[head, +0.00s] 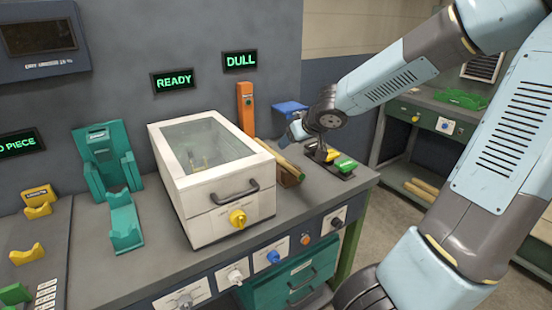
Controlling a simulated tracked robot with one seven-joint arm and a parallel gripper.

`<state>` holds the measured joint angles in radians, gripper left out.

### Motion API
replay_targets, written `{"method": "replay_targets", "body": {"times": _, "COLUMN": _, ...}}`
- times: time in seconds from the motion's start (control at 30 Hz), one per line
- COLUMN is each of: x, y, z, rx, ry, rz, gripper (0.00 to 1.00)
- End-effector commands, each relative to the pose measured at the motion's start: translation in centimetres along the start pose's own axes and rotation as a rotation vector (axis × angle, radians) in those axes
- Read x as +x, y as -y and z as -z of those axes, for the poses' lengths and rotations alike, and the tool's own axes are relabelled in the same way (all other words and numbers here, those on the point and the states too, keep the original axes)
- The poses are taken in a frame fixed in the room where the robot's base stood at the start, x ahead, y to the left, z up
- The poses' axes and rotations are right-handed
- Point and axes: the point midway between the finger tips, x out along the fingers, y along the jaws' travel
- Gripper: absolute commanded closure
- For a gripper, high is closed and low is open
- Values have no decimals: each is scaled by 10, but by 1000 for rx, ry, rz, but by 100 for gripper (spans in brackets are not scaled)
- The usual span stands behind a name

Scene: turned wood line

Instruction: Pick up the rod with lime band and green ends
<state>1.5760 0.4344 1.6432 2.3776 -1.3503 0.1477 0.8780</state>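I cannot make out a lime band or green ends on any rod. Wooden rods (290,168) lie in a small stack on the bench, just right of the white box, partly hidden by my arm and the box. My gripper (287,139) is at the end of my arm, which reaches in from the right. It is small and close above the wooden rods. Its fingers are too small and too hidden to show whether they are open, or whether they touch a rod.
A white box (208,210) with a glass lid and handle stands mid-bench. A black stand with yellow and green parts (345,165) is right of the rods. An orange post (245,108) and blue box (290,109) stand behind. Green holders (124,225) are left.

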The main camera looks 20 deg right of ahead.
Motion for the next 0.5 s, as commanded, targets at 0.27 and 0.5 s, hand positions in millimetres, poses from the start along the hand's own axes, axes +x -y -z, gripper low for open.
{"method": "replay_targets", "body": {"times": 0.27, "x": 14, "y": 2, "z": -3, "rx": 0, "ry": 11, "rz": 5, "gripper": 38}}
{"method": "replay_targets", "body": {"times": 0.5, "x": 23, "y": 1, "z": -3, "rx": 0, "ry": 11, "rz": 2, "gripper": 38}}
